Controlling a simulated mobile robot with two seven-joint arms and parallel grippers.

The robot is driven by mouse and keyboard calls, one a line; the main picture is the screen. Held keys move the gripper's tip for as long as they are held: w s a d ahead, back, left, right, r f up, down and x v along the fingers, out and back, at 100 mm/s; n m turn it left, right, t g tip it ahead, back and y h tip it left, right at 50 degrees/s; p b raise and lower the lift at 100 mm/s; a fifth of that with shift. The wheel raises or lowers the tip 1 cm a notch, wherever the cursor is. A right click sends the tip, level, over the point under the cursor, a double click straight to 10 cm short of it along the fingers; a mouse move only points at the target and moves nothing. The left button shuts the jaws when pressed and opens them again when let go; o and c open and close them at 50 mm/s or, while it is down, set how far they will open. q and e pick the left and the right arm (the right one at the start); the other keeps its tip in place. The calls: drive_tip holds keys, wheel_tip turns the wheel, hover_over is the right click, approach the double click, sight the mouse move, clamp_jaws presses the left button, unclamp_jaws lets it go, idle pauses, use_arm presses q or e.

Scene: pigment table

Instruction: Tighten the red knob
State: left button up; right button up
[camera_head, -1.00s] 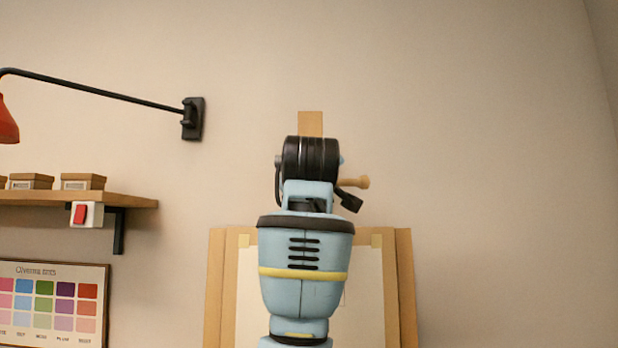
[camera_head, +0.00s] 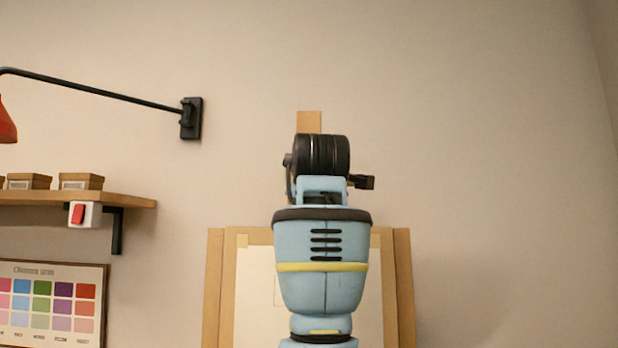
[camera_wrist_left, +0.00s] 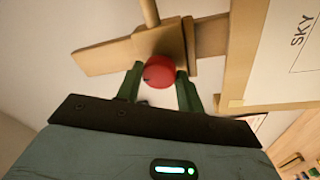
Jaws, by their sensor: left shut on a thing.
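The red knob (camera_wrist_left: 158,72) is round and sits on a wooden clamp block (camera_wrist_left: 178,44) of the easel in the left wrist view. The green fingers of my left gripper (camera_wrist_left: 160,84) stand on either side of it, shut on it. A small dark mark shows at the knob's left edge. In the head view my own blue and black arm hides the knob and the gripper's fingers. My right gripper is in neither view.
The wooden easel (camera_head: 402,285) holds a pale sheet behind my arm. The wall at right is bare.

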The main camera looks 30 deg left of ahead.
use_arm(q)
drive_tip(key=shift+r, duration=0.15)
drive_tip(key=o, duration=1)
drive_tip(key=shift+v, duration=4)
